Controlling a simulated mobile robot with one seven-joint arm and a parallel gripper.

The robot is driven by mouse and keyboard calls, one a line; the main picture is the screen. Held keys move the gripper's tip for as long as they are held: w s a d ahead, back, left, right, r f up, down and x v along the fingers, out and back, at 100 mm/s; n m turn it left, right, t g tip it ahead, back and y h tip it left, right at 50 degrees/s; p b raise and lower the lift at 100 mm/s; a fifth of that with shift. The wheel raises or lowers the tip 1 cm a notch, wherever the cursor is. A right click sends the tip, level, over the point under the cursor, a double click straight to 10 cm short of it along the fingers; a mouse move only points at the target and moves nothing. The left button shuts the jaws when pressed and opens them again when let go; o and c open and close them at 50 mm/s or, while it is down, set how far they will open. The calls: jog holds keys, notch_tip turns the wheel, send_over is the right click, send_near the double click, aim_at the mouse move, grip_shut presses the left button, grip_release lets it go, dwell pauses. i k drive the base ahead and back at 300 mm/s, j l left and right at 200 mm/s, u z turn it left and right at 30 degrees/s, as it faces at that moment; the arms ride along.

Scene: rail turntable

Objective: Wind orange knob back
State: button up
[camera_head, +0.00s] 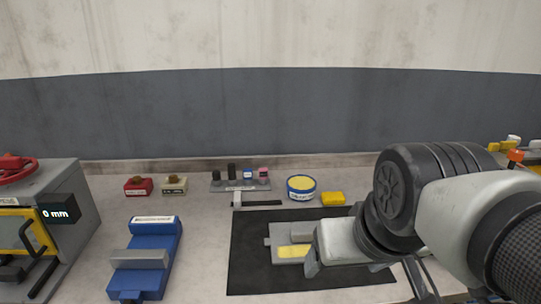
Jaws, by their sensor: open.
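An orange knob (515,156) shows at the far right, beyond my arm. Whatever it is mounted on is mostly hidden by my arm. My arm fills the right foreground. What looks like my gripper (422,284) is low in the picture, only partly visible below the arm, with its fingers apart. Nothing shows between them. It is well to the left of the orange knob and nearer to me, not touching it.
A grey machine with a red handwheel (16,167) and a "0 mm" display (59,213) stands at left. A blue vise (146,259) and black mat (250,265) lie on the bench. Stamps, a blue-and-yellow tin (301,194) and yellow block (333,199) sit behind.

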aim_at(515, 156)
jog(key=l+z, duration=0.2)
jog(key=z, duration=0.2)
jog(key=l+z, duration=0.2)
jog(key=z, duration=0.15)
jog(key=l+z, duration=0.2)
jog(key=z, duration=0.2)
jog(key=l+z, duration=0.2)
jog(key=z, duration=0.15)
jog(key=u, duration=0.4)
jog(key=i+l+u, duration=0.1)
jog(key=u, duration=0.25)
jog(key=l+u, duration=0.15)
jog(key=u, duration=0.25)
jog(key=i+l+u, duration=0.1)
jog(key=u, duration=0.25)
jog(key=l, duration=0.6)
jog(key=i+l, duration=0.15)
jog(key=l, duration=0.45)
